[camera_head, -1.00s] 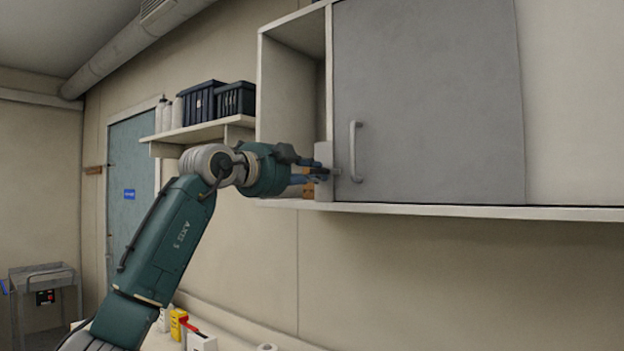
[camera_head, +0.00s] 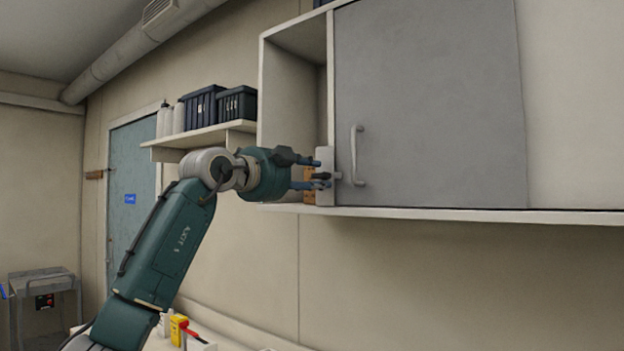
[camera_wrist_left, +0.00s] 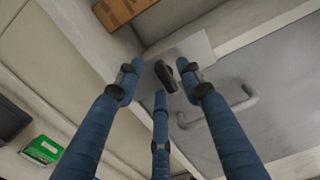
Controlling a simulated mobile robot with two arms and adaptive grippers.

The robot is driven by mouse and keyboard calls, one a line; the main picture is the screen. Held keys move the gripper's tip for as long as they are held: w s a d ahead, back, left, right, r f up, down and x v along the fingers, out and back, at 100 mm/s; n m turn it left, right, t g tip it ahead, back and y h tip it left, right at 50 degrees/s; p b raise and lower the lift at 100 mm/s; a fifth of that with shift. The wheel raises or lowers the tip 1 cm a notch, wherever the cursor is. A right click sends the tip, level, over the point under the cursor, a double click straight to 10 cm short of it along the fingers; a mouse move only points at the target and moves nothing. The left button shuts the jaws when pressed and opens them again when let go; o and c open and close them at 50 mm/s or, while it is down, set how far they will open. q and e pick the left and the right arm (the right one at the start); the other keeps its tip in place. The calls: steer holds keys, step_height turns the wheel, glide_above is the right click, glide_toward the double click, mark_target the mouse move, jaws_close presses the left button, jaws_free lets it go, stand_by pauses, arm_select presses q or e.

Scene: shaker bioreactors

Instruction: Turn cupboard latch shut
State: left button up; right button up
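The cupboard's grey sliding door (camera_head: 430,110) has a bar handle (camera_head: 355,155), also seen in the left wrist view (camera_wrist_left: 222,117). A pale latch plate (camera_head: 325,160) sits at the door's left edge. Its dark latch knob (camera_wrist_left: 165,76) shows in the left wrist view, lying at a slant on the plate (camera_wrist_left: 193,50). My left gripper (camera_head: 318,174) is at the plate with its blue fingers spread. In the wrist view the fingertips (camera_wrist_left: 160,88) stand around the knob, without a clear grip on it. My right gripper is out of view.
The cupboard's open bay (camera_head: 290,90) is left of the door, with an orange-brown block (camera_head: 309,187) inside. A wall shelf (camera_head: 205,133) with dark bins (camera_head: 203,105) and white bottles stands behind my arm. Small yellow and red items sit on the bench below.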

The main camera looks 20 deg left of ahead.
arm_select(q)
steer(key=v, duration=1.2)
steer(key=shift+d, duration=0.1)
